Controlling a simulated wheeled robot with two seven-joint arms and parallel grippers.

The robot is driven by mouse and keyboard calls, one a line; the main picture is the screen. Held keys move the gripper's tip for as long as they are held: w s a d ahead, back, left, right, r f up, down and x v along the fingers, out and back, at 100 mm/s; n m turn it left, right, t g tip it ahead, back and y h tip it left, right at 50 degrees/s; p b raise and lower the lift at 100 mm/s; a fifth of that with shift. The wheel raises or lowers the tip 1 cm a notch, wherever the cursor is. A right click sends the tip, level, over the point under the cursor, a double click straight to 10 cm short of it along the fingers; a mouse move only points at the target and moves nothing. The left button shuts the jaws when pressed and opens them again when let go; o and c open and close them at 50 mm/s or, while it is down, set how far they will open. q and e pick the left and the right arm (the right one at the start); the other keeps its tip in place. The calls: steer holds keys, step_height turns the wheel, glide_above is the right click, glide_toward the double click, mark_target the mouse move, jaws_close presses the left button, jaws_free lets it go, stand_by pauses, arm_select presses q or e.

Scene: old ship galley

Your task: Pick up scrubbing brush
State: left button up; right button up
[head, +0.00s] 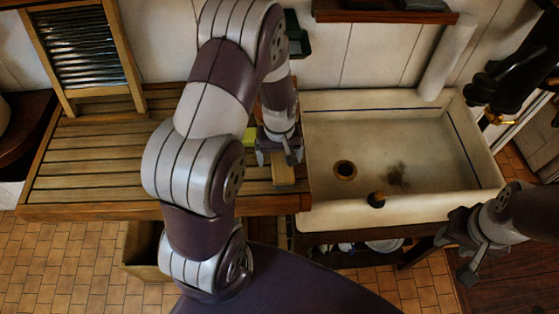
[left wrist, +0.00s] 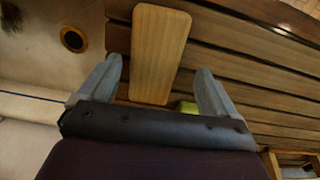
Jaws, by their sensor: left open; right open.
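The scrubbing brush shows as a flat, rounded wooden block (left wrist: 160,50) between the two fingers in the left wrist view. Its bristles are hidden. In the head view its wooden back (head: 283,172) lies on the slatted drainboard, next to the sink's left edge. My left gripper (head: 280,155) is right over it and partly hides it. In the left wrist view the left gripper (left wrist: 158,66) is open, with a gap between each finger and the brush. My right gripper (head: 456,256) is open and empty, in front of the sink's right end.
A yellow-green block (head: 250,136) lies on the drainboard (head: 90,170) beside my left gripper. A washboard (head: 82,50) leans at the back left.

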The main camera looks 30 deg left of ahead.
mark_target(282, 161)
arm_select(q)
steer(key=shift+w+d+f, duration=0.15)
steer(key=shift+f, duration=0.5)
steer(key=shift+w+d+f, duration=0.1)
steer(key=shift+d+f, duration=0.05)
steer(key=shift+f, duration=0.45)
steer(key=shift+w+f, duration=0.15)
steer(key=shift+f, duration=0.15)
steer(key=shift+c, duration=0.3)
steer(key=shift+s+a+r, duration=0.1)
steer(key=shift+s, duration=0.15)
steer(key=c, duration=1)
steer(key=shift+w, duration=0.1)
steer(key=shift+c, duration=0.5)
arm_select(e)
steer(key=shift+w+d+r, duration=0.2)
steer(key=shift+d+r, duration=0.1)
steer(key=shift+r, duration=0.3)
arm_select(q)
steer(key=shift+w, duration=0.1)
arm_select(e)
steer(key=shift+f, duration=0.1)
